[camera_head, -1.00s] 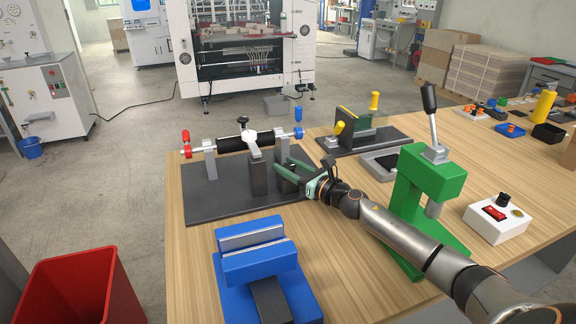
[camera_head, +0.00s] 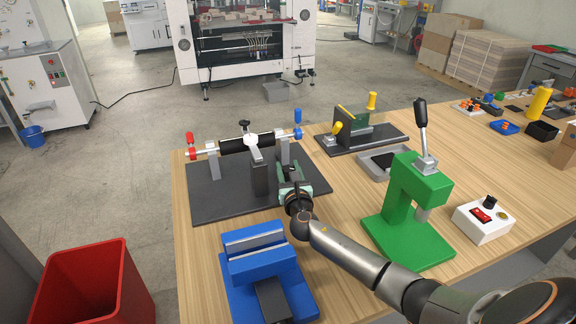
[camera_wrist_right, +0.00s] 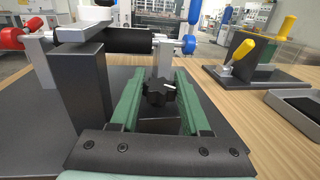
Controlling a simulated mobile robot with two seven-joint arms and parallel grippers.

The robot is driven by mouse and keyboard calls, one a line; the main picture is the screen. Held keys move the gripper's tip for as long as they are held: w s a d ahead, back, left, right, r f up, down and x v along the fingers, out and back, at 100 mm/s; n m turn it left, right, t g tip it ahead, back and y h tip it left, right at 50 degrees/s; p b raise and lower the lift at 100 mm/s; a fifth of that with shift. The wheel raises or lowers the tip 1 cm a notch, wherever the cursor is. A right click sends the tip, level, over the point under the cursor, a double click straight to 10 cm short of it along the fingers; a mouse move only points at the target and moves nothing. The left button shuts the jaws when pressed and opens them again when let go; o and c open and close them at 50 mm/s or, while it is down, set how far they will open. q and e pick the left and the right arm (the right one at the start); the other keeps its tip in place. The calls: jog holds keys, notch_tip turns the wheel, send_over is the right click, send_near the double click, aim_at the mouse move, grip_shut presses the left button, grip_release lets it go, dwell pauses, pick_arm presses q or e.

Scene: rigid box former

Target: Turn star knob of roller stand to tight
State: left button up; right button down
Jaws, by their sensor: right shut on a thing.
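The roller stand has a dark base plate (camera_head: 215,196) with a black roller (camera_head: 232,145) between grey posts, at the left of the wooden table. The black star knob (camera_wrist_right: 158,92) with a white pointer mark lies between the two green fingers of my right gripper (camera_wrist_right: 157,95) in the right wrist view. The gripper is shut on it. In the head view my right gripper (camera_head: 291,172) is over the base plate's right part, beside the dark block (camera_head: 260,180), and hides the star knob. My left gripper is not in view.
A blue vise (camera_head: 262,262) stands in front of the stand. A green press (camera_head: 412,210) and a white control box (camera_head: 484,221) are on the right. A fixture with yellow handles (camera_head: 360,133) is behind. A red bin (camera_head: 92,285) stands on the floor.

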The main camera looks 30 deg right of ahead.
aim_at(288, 168)
jog(key=shift+h, duration=0.3)
jog(key=shift+c, duration=1.9)
grip_release()
jog(key=shift+r, duration=0.35)
notch_tip(288, 168, up, 3)
jog(key=shift+p, duration=0.9)
jog(key=s+a+r+p, duration=0.2)
jog(key=s+a+r, duration=0.5)
jog(key=s, duration=0.5)
notch_tip(288, 168, up, 2)
jog(key=shift+a+r+p, duration=0.15)
jog(key=shift+a+p, duration=0.05)
jog(key=shift+p, duration=0.15)
